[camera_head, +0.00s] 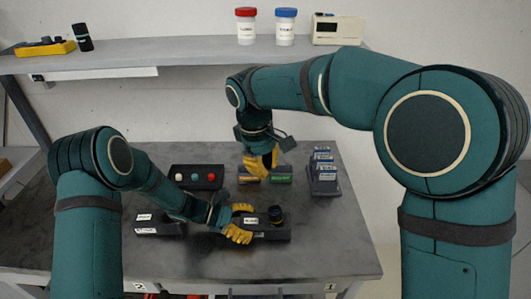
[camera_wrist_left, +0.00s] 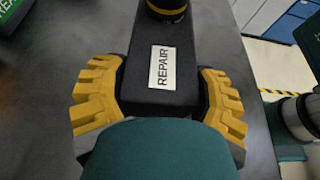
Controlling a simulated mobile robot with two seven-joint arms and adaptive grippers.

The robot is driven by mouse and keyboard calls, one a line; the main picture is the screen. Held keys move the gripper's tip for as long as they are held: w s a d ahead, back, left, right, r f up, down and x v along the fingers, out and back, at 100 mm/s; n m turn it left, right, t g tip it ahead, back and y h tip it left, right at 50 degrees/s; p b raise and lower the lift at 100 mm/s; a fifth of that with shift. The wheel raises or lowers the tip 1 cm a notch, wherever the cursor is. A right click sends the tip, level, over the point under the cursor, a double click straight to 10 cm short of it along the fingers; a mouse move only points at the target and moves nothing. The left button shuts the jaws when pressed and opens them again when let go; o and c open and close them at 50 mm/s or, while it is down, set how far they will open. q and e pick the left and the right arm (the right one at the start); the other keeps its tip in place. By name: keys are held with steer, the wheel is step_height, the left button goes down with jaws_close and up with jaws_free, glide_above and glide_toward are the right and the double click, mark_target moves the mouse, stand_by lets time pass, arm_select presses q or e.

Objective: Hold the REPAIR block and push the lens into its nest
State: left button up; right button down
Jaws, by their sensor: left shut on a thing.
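The REPAIR block (camera_head: 275,234) is a dark block with a white label, lying on the table near its front middle. It also shows in the left wrist view (camera_wrist_left: 158,103). A dark round lens (camera_head: 277,214) sits at the block's right end; in the left wrist view the lens (camera_wrist_left: 167,6) shows a yellow ring and is cut by the top edge. I cannot tell how deep it sits. My left gripper (camera_head: 240,223) is shut on the block from its left end, one yellow finger on each side. My right gripper (camera_head: 262,164) is farther back, above a dark tray, its finger gap unclear.
The dark tray (camera_head: 250,180) has orange and green labels. A rack of labelled blocks (camera_head: 323,178) stands right. Another labelled dark block (camera_head: 160,226) lies left. The table's right front is clear.

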arm_select(q)
steer(key=shift+f, duration=0.1)
steer(key=o, duration=1.3)
steer(key=shift+c, duration=0.2)
